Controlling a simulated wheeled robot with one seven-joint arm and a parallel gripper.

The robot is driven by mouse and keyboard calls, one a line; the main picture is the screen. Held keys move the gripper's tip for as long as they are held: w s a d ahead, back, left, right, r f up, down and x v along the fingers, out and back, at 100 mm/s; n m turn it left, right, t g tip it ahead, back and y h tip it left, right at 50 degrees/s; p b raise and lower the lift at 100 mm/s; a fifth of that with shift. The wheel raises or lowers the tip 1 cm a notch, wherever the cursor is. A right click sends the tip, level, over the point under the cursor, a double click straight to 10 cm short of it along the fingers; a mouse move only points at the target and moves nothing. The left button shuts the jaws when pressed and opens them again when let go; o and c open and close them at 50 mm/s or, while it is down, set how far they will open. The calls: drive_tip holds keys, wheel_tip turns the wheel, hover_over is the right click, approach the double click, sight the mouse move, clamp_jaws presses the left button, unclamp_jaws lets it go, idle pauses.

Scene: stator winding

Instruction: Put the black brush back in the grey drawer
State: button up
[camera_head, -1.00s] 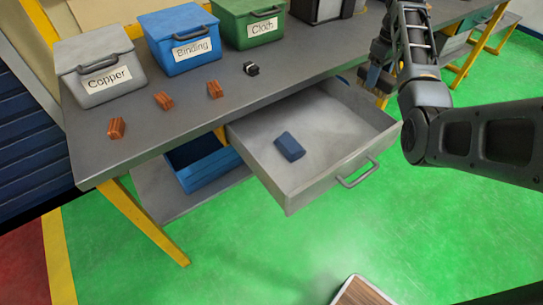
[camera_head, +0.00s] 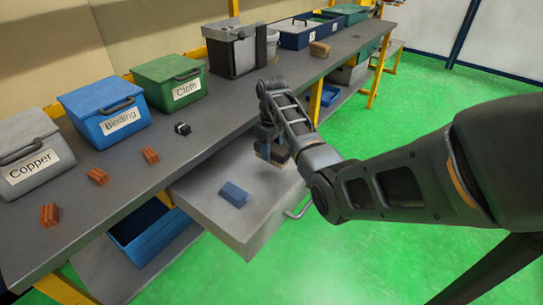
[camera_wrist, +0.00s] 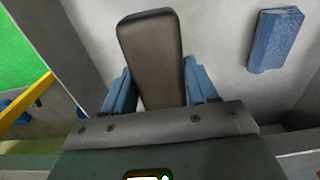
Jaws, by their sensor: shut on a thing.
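The grey drawer (camera_head: 268,233) is pulled out below the bench top. My gripper (camera_head: 272,152) is over the back right part of the drawer, with the arm coming in from the right. In the wrist view my gripper (camera_wrist: 160,92) has its blue fingers shut on the dark brush (camera_wrist: 150,52), one on each side. The brush shows as a long, dark brown-black block over the pale drawer floor (camera_wrist: 222,62). I cannot tell whether it touches the floor. In the head view the brush is mostly hidden by the gripper.
A blue block (camera_head: 234,194) lies in the drawer, left of my gripper. On the bench (camera_head: 150,190) stand lidded bins labelled Copper (camera_head: 35,160), Binding (camera_head: 112,112) and Cloth (camera_head: 170,82), with copper pieces and a small black part before them. A blue crate (camera_head: 150,235) sits below.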

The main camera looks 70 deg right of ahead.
sight(272, 157)
drive_tip(key=shift+f, duration=1.9)
drive_tip(key=shift+f, duration=0.15)
drive_tip(key=o, duration=1)
wheel_tip(272, 157, up, 12)
drive_tip(key=shift+r, duration=0.15)
